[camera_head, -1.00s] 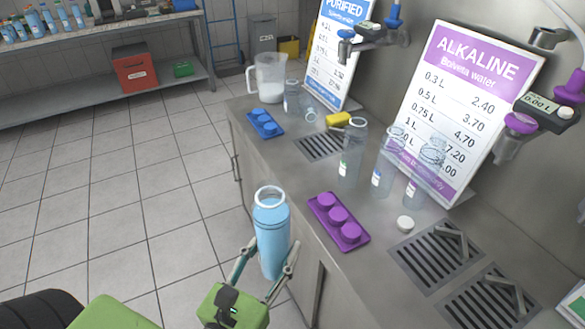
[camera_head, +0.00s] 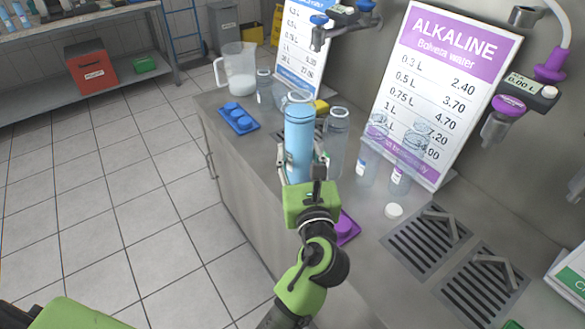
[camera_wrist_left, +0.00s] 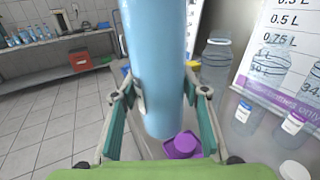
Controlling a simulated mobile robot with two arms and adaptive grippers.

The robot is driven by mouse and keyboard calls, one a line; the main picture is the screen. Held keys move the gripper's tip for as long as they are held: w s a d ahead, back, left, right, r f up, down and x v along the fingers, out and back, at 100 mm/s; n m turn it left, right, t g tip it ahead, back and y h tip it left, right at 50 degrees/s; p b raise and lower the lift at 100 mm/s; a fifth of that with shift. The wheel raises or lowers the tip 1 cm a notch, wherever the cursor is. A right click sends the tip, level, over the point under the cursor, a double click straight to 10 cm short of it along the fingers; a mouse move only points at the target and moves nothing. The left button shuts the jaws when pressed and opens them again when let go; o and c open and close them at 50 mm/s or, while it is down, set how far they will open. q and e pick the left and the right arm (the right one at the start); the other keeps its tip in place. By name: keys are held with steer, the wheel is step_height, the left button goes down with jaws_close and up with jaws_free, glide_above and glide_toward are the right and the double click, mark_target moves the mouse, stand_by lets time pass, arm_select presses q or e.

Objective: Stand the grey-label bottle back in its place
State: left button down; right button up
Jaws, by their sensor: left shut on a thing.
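A light-blue bottle (camera_head: 299,135) with an open-looking pale neck stands upright in my left gripper (camera_head: 304,166), which is shut on its sides. In the head view the gripper and arm hide its lower end. In the left wrist view the bottle (camera_wrist_left: 155,60) fills the space between the fingers (camera_wrist_left: 162,95), and its base appears in front of a purple cap tray (camera_wrist_left: 184,145). A small pale patch shows at its side by the left finger; I cannot tell if it is the grey label. My right gripper is not in view.
Clear bottles (camera_head: 336,145) stand on the steel counter close to the right of the held bottle. A blue tray (camera_head: 238,116), a jug (camera_head: 238,72), a white cap (camera_head: 393,210), drain grates (camera_head: 428,238) and an alkaline price sign (camera_head: 445,80) are around. More blue bottles stand on a far bench (camera_head: 90,20).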

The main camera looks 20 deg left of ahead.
arm_select(q)
steer(key=shift+w+a+f+b, duration=0.25)
steer(key=shift+w+a+f, duration=0.65)
steer(key=shift+w+f, duration=1.15)
steer(key=shift+w+a+f+b, duration=0.3)
steer(key=shift+w+a+f, duration=0.55)
steer(key=shift+w+f, duration=1.2)
steer(key=shift+w+a+f+b, duration=0.25)
steer(key=shift+w+a+f, duration=0.65)
steer(key=shift+w+f, duration=1.1)
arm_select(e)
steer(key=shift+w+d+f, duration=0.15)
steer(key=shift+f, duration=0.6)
arm_select(q)
steer(key=shift+s+f, duration=0.15)
steer(key=c, duration=1.2)
jaws_free()
steer(key=shift+f, duration=0.15)
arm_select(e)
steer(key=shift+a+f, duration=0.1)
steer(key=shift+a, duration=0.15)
